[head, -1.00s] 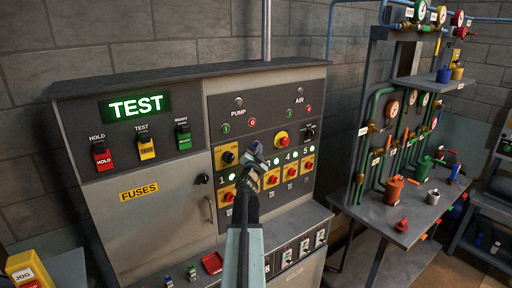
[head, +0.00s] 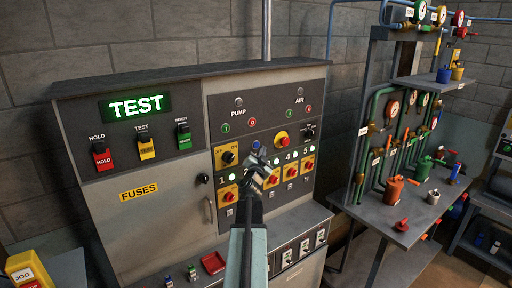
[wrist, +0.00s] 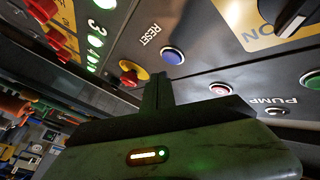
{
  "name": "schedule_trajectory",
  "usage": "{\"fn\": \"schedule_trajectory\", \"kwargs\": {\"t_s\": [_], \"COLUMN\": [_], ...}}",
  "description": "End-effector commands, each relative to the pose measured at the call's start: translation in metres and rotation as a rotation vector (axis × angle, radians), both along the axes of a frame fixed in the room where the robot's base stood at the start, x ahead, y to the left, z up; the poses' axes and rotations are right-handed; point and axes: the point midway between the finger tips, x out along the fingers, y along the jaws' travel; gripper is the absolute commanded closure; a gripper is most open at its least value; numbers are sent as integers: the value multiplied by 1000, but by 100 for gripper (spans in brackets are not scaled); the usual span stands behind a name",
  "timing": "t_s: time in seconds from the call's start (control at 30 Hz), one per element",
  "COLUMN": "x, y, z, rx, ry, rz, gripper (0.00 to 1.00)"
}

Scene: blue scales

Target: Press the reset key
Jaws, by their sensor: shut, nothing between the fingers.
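The reset key is a round blue button (wrist: 173,56) in a pale ring, with RESET printed beside it on the dark panel in the wrist view. My gripper (wrist: 157,86) is shut and empty, its narrow dark tip just below the key in that picture, apart from it in the image. How far the tip is from the panel is hard to tell.
A red mushroom button on yellow (wrist: 133,73) and a red pump button (wrist: 220,90) flank my gripper in the wrist view. A yellow-plated rotary switch (head: 228,157) is left of it in the head view. The lit sign (head: 136,106) reads TEST.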

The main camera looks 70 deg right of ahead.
Motion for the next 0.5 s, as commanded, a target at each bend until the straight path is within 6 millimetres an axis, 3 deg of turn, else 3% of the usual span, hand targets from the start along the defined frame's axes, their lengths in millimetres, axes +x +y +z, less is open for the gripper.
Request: {"fn": "schedule_trajectory", "kwargs": {"t_s": [0.3, 0.5], "x": [-28, -34], "y": [19, 22], "z": [0, 0], "rx": [0, 1], "ry": [1, 0], "rz": [-1, -1], "gripper": [100, 100]}}
